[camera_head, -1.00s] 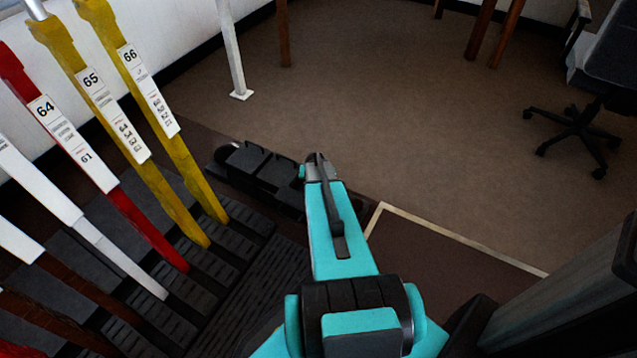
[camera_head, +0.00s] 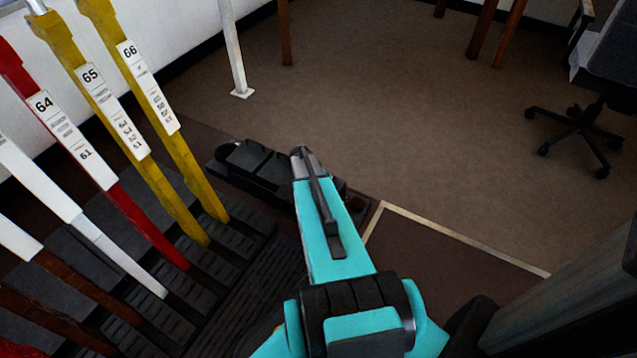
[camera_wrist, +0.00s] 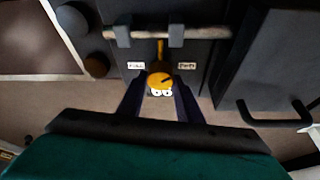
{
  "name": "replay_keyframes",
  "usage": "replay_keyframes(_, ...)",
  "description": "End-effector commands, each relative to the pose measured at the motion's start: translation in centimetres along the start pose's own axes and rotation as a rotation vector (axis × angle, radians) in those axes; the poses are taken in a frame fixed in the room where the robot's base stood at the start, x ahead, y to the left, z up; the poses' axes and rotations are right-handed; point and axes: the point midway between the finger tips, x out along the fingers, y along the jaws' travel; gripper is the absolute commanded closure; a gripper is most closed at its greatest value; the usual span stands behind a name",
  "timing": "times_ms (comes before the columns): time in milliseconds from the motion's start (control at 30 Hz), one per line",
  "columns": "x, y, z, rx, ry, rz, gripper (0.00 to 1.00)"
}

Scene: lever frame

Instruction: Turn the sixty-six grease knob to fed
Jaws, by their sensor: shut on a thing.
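An orange-yellow round knob (camera_wrist: 159,80) shows in the middle of the wrist view, with a dark pointer mark and two white marks on its near side. My gripper (camera_wrist: 160,92) has its dark fingers on both sides of the knob and is shut on it. Small white labels sit left (camera_wrist: 136,65) and right (camera_wrist: 187,66) of the knob; their text is too small to read surely. In the head view the yellow lever marked 66 (camera_head: 150,85) stands upright at left. My arm hides the knob and fingertips there.
Yellow lever 65 (camera_head: 105,110) and red lever 64 (camera_head: 70,135) stand beside lever 66. In the wrist view, a grey bar (camera_wrist: 205,32) crosses above the knob, and a dark box with a handle (camera_wrist: 275,115) is at right. Brown floor (camera_head: 400,110) lies open beyond.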

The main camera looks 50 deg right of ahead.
Motion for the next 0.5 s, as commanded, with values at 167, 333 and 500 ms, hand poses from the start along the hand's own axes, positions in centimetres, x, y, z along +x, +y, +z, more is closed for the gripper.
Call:
replay_keyframes(167, 0.15, -0.15, 0.04, 0.116, -0.001, 0.052, 0.90)
replay_keyframes(333, 0.17, -0.26, 0.01, 0.239, -0.001, 0.104, 0.90)
replay_keyframes(500, 0.17, -0.32, -0.04, 0.363, -0.001, 0.155, 0.90)
